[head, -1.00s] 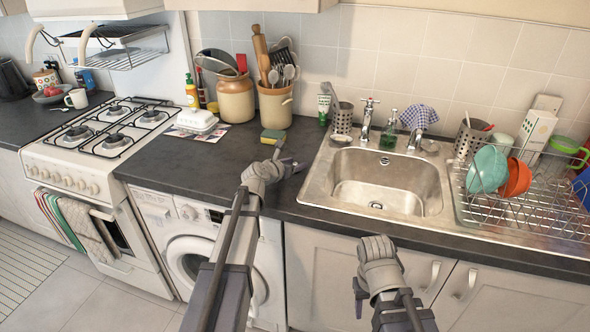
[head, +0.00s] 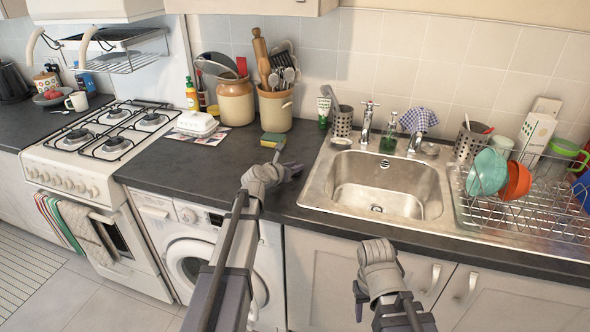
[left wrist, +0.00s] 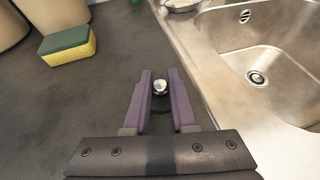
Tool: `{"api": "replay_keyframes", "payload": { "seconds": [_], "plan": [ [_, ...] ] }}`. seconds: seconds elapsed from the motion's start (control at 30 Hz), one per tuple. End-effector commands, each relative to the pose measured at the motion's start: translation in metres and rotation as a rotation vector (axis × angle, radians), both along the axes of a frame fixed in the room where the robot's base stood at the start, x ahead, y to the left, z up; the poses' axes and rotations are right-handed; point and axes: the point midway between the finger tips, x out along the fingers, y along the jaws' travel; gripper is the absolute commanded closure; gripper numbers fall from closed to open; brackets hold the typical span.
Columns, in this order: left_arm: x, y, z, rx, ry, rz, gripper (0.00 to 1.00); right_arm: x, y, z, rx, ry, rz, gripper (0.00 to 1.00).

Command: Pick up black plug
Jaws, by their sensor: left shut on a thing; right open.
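The black plug (left wrist: 159,88) shows in the left wrist view as a small round piece with a shiny, silvery top between the fingertips. Its dark part is mostly hidden, and I cannot make it out in the head view. My left gripper (left wrist: 160,86) is shut on it, low over the dark counter to the left of the sink. In the head view my left gripper (head: 287,160) is by the counter's front part, in front of the sponge. My right gripper (head: 360,299) is open and empty in front of the cabinet doors, below the counter edge.
A green and yellow sponge (head: 273,140) lies behind the left gripper. The steel sink (head: 318,180) is to its right, with a dish rack (head: 510,215) beyond. Utensil pots (head: 275,108) stand behind.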

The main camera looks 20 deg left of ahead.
Motion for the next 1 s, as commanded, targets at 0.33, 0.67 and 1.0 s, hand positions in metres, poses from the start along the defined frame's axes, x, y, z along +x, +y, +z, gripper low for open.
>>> {"api": "replay_keyframes", "payload": {
  "seconds": [0.33,0.67,1.0],
  "plan": [
    [0.000,0.000,0.027,0.000,0.000,0.000,1.00,0.000,0.000,0.027,0.000,0.000,0.000,0.50],
    [0.000,0.000,0.078,0.000,0.000,0.000,1.00,0.000,0.000,0.078,0.000,0.000,0.000,0.50],
    [0.000,0.000,0.101,0.000,0.000,0.000,1.00,0.000,0.000,0.101,0.000,0.000,0.000,0.50]
  ]
}}
